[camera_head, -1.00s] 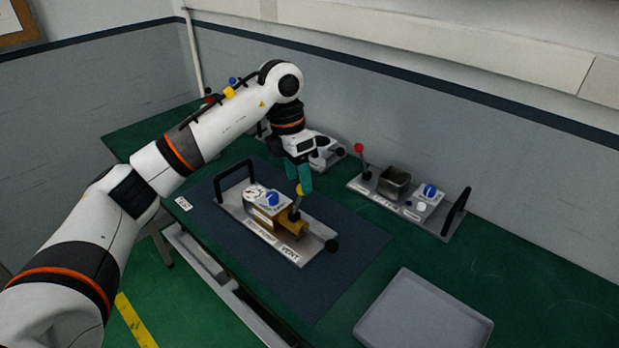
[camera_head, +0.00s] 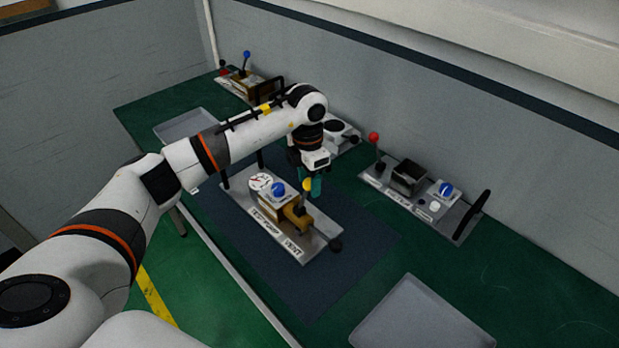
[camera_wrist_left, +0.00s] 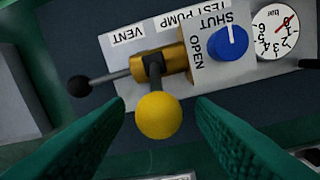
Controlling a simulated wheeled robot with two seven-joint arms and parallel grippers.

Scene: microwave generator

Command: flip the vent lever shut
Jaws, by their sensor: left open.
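The test pump unit (camera_head: 319,243) stands on the dark mat, with a VENT label at its near end. Its vent lever has a yellow ball (camera_head: 307,184) and rises from a brass block (camera_head: 292,218); in the left wrist view the yellow ball (camera_wrist_left: 158,117) points toward the camera. A blue knob (camera_wrist_left: 228,42) beside it has SHUT and OPEN markings. My left gripper (camera_head: 317,184) is at the ball, its teal fingers open on either side of it in the left wrist view (camera_wrist_left: 160,106). Contact cannot be told. My right gripper is not in view.
A second unit with a red-ball lever (camera_head: 374,138) stands at the back right. A blue-ball unit (camera_head: 246,56) is at the far left. Grey trays lie at the front right (camera_head: 425,330) and back left (camera_head: 185,127). A black-ended rod (camera_wrist_left: 81,86) sticks out near the lever.

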